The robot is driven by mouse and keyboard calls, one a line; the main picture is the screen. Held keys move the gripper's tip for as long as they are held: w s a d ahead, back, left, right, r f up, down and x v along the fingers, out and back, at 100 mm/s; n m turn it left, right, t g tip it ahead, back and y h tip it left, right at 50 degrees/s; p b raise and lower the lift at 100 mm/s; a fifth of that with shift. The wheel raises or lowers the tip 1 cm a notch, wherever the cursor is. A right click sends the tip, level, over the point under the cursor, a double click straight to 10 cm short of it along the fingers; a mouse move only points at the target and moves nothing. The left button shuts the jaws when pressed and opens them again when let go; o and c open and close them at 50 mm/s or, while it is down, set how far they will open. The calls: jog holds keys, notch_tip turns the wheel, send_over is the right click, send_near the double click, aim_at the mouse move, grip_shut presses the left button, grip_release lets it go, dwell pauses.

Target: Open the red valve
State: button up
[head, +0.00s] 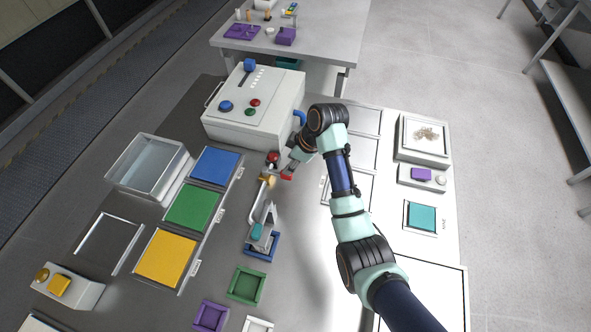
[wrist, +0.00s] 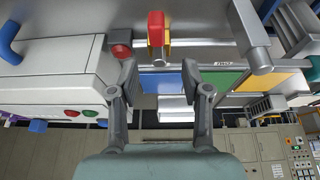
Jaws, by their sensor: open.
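The red valve handle (wrist: 156,28) shows at the top middle of the wrist view, with a yellow part beside and below it. In the head view the red handle (head: 287,177) sits by the brass-coloured fitting of a metal pipe, partly hidden by my gripper. My gripper (wrist: 159,76) is open and empty. Its two fingers stand apart, and the handle appears above the gap between their tips, with no clear contact. In the head view my gripper (head: 292,165) is right beside the valve, near the white machine's front corner.
A white machine (head: 240,128) with blue, red and green knobs stands behind the valve. A round red knob (wrist: 122,51) is left of the handle. Blue, green (head: 193,207) and yellow panels lie left. A metal pipe (head: 262,205) runs down to a blue tray (head: 262,247).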

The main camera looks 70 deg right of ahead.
aim_at(277, 174)
jog(key=x, duration=0.2)
jog(key=b+x, duration=0.1)
jog(key=x, duration=0.2)
jog(key=s+b+x, duration=0.1)
jog(key=x, duration=0.2)
jog(key=shift+d+f, duration=0.2)
jog(key=shift+f, duration=0.1)
jog(key=shift+c, duration=0.3)
grip_shut()
